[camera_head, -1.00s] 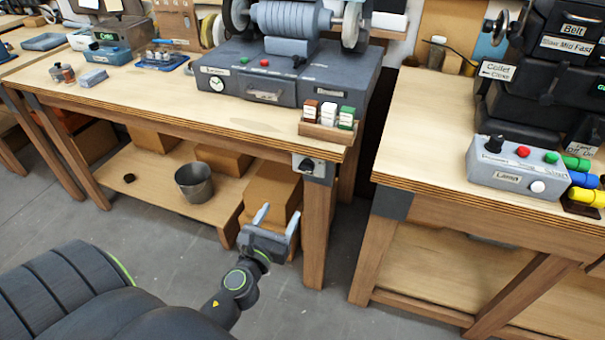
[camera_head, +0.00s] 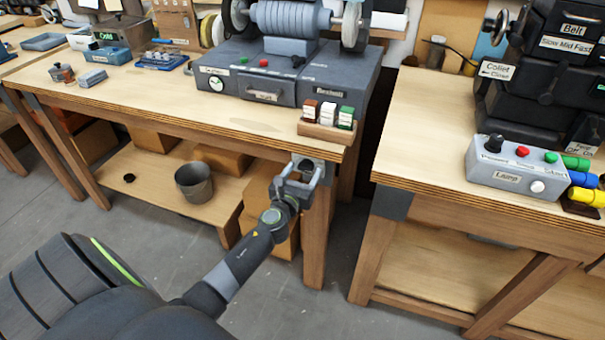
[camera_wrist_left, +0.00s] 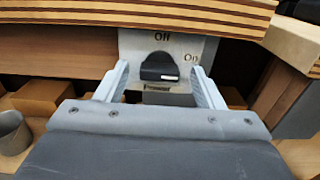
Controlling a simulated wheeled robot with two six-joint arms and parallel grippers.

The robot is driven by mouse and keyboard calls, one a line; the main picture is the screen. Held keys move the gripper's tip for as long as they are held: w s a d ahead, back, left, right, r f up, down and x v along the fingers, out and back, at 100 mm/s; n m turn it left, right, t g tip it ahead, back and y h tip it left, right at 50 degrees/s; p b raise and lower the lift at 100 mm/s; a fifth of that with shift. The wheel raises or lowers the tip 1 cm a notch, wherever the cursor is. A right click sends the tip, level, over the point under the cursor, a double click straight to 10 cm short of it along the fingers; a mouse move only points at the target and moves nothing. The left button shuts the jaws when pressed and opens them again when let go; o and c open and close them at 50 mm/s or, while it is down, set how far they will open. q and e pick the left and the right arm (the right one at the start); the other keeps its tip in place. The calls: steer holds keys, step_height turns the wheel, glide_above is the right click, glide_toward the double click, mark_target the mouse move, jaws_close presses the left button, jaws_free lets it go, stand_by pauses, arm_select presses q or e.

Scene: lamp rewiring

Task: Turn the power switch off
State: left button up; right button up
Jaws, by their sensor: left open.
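The power switch is a pale plate (camera_wrist_left: 205,48) with a black rotary knob (camera_wrist_left: 160,68), fixed under the front edge of the left workbench. In the left wrist view "Off" is printed above the knob and "On" to its upper right. A small white mark shows at the knob's lower right. In the head view the switch plate (camera_head: 313,161) is partly covered by my left gripper (camera_head: 308,172). This gripper is open, with one finger on each side of the knob in the wrist view and gaps to it. Contact with the plate cannot be told. My right gripper is not in view.
The bench edge (camera_wrist_left: 130,15) overhangs just above the switch. A wooden leg (camera_head: 315,235) stands below it. A grey bucket (camera_head: 194,182) and cardboard boxes sit on the lower shelf. A second bench (camera_head: 430,150) with a lamp control box (camera_head: 510,178) stands right, across a floor gap.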

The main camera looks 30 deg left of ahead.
arm_select(q)
steer(key=shift+w, duration=0.1)
steer(key=shift+c, duration=0.3)
steer(key=c, duration=0.9)
